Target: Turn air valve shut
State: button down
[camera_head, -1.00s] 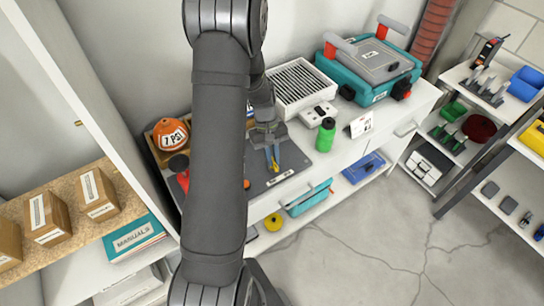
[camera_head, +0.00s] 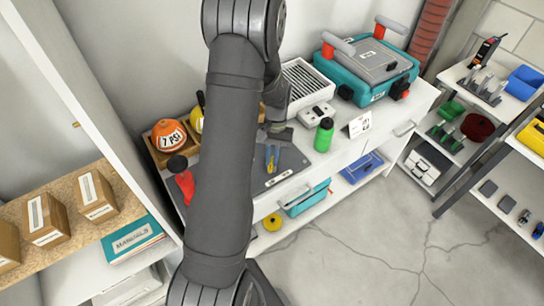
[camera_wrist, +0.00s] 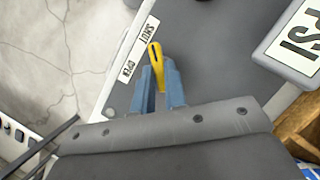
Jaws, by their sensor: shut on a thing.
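The yellow valve handle (camera_wrist: 154,54) is a slim lever with a dark slot, seen in the wrist view between the blue fingers of my gripper (camera_wrist: 160,84). The fingers are shut on it. Its free tip points toward the white label strip (camera_wrist: 139,50), near the word SHUT; OPEN is lower on the strip. The valve's base is hidden by the gripper. In the head view my gripper (camera_head: 272,157) is low over the dark mat (camera_head: 290,178) on the bench.
A green bottle (camera_head: 324,135) and a white sign (camera_head: 360,125) stand right of my gripper. A teal case (camera_head: 370,70) is behind. The wrist view shows a grey PSI-labelled block (camera_wrist: 290,45).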

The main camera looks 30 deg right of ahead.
dwell(0.4)
jog(key=c, duration=1.5)
grip_release()
jog(key=shift+o, duration=0.2)
jog(key=v, duration=1.7)
jog(key=shift+r, duration=0.2)
jog(key=shift+d, duration=0.1)
jog(key=x, duration=1.7)
jog(key=shift+f, duration=0.25)
